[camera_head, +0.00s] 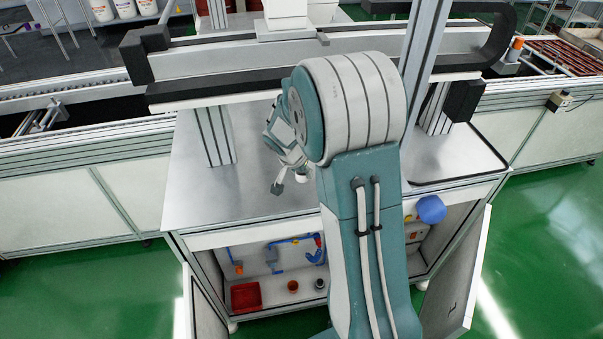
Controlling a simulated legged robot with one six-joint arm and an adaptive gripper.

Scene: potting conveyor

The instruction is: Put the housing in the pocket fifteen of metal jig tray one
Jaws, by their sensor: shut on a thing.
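My gripper (289,182) is in the middle of the view, above the bare metal worktop, partly behind my large teal and white arm. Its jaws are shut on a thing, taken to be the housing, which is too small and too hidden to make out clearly. I cannot pick out metal jig tray one or its pocket fifteen for certain. A rack of reddish-brown slots (572,56) lies on the conveyor at the far right, but I cannot tell whether it is a jig tray.
The metal worktop (203,190) is clear left of my gripper. A dark-edged gantry beam (220,88) crosses above it on posts. Below is an open cabinet with a red bin (246,296) and pipes. Its right door (459,285) stands open. White buckets (103,9) stand at back left.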

